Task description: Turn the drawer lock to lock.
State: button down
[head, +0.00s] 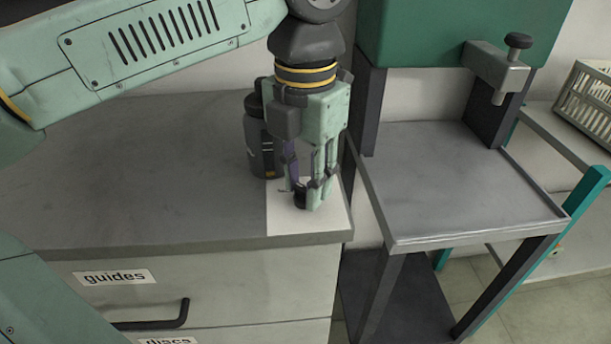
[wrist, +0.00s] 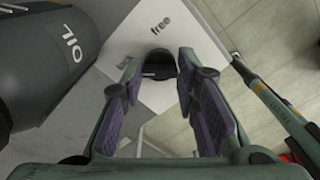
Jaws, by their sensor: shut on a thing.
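The drawer lock's dark round knob (head: 299,199) sits on a white plate (head: 300,224) at the front right corner of the grey cabinet top. It also shows in the wrist view (wrist: 158,62), at the far end between my fingers. The white plate (wrist: 153,32) carries the printed word "free" beside the knob. My gripper (head: 307,196) points down over the plate and is shut on the knob, one finger on each side; it also shows in the wrist view (wrist: 158,80). The fingers partly hide the knob, and I cannot tell which way it is turned.
A dark oil bottle (head: 259,150) stands close behind my gripper at its left; it fills the left of the wrist view (wrist: 50,55). Drawers labelled "guides" (head: 114,277) and "discs" are below. A grey stand with a green machine (head: 430,35) is at the right. The left cabinet top is clear.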

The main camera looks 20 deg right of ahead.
jog(key=c, duration=1.2)
grip_release()
jog(key=shift+c, duration=0.2)
notch_tip(320, 180, up, 8)
jog(key=shift+f, duration=0.25)
